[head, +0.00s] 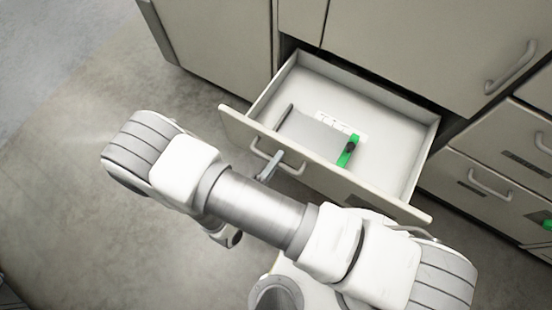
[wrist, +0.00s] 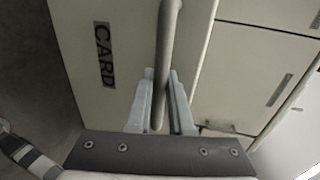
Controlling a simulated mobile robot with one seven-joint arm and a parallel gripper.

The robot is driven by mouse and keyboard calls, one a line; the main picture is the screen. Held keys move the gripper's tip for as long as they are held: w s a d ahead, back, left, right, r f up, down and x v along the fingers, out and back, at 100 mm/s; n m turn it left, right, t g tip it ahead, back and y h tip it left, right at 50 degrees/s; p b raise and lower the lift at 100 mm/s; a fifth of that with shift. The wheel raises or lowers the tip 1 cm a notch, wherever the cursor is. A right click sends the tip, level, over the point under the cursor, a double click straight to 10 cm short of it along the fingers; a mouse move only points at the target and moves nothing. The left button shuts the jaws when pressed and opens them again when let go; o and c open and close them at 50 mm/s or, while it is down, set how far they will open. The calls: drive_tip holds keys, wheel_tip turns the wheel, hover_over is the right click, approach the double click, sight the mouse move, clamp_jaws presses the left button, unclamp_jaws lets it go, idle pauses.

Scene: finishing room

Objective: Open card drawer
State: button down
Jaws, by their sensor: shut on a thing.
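The card drawer (head: 401,199) stands pulled out from the cabinet in the head view, with its inside in plain sight. Its front carries a CARD label (wrist: 104,56) in the wrist view. The drawer's bar handle (wrist: 170,50) runs between the two fingers of my gripper (wrist: 161,105). My gripper is shut on this handle. In the head view my gripper (head: 268,166) shows at the handle (head: 290,171), and my arm covers part of the floor in front of the drawer.
In the drawer lie a grey flat piece (head: 312,136) and a green and black item (head: 348,150). Cabinet doors (head: 395,50) stand above, and closed drawers (head: 482,185) are at the right. The floor (head: 60,200) at the left is clear.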

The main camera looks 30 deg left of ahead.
drive_tip(key=c, duration=0.8)
unclamp_jaws()
